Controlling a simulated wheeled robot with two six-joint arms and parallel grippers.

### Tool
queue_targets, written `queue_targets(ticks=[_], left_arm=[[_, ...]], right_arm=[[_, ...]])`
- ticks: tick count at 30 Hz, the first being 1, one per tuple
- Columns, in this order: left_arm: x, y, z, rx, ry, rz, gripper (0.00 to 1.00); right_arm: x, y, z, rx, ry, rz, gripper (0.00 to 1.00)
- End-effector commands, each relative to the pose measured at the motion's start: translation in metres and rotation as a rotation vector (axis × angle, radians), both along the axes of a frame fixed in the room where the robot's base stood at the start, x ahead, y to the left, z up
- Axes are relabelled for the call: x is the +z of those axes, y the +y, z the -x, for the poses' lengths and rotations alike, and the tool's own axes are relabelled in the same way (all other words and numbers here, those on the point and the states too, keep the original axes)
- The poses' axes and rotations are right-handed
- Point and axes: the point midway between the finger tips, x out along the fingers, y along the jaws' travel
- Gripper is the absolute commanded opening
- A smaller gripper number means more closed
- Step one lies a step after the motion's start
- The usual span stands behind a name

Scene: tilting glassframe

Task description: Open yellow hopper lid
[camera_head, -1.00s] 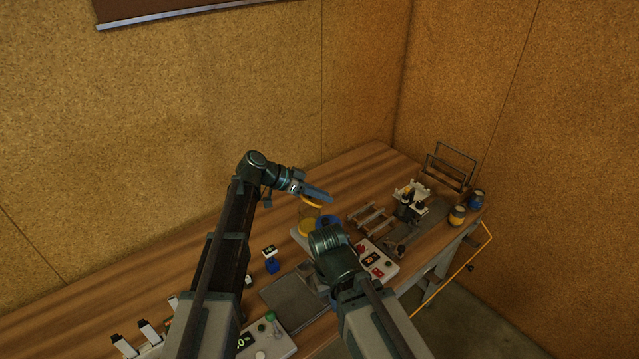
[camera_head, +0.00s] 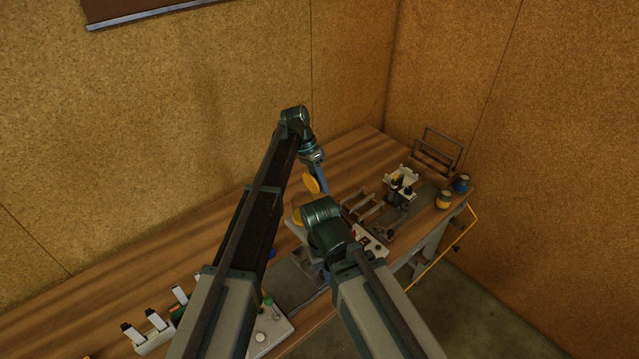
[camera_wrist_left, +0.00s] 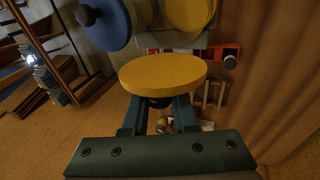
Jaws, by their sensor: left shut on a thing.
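The yellow hopper lid (camera_head: 312,185) is a round disc, tilted steeply in the head view and clear of the hopper. My left gripper (camera_head: 321,180) is shut on it above the bench. In the left wrist view, the lid (camera_wrist_left: 163,77) fills the space beyond the fingers, and its dark knob (camera_wrist_left: 160,102) sits between them. The yellow hopper (camera_head: 297,216) is partly hidden behind my right arm; its round yellow top (camera_wrist_left: 190,12) shows at the upper edge of the left wrist view, apart from the lid. My right gripper is hidden behind its own arm.
A blue disc with a dark knob (camera_wrist_left: 105,22) is beside the hopper. A rack (camera_head: 362,203), a white tray (camera_head: 401,182), a wire frame (camera_head: 437,152) and cans (camera_head: 444,199) stand at the right of the bench. The back left of the bench (camera_head: 120,255) is clear.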

Motion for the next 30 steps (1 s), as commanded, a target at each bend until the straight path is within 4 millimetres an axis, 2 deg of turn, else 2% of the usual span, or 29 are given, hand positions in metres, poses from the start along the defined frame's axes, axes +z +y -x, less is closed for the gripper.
queue_targets(ticks=[9,23,24,28,30], left_arm=[[-0.0024,-0.0018,0.0002,-0.002,0.044,-0.064,0.0],[-0.002,-0.0019,0.0005,-0.001,0.049,-0.069,0.0],[-0.002,-0.0019,0.0005,-0.001,0.049,-0.069,0.33],[-0.0017,-0.0019,0.0001,-0.001,0.048,-0.069,0.57],[-0.0017,-0.0019,-0.0001,-0.001,0.048,-0.069,0.57]], right_arm=[[-0.0012,0.0,0.0,0.0,0.0,0.0,0.0],[-0.0009,0.0,0.0,0.0,0.0,0.0,0.0],[-0.0008,0.0,0.0,0.0,0.0,0.0,0.0],[-0.0007,0.0001,0.0,0.0,0.0,0.0,0.0],[-0.0006,0.0001,0.0,0.0,0.0,0.0,0.0]])
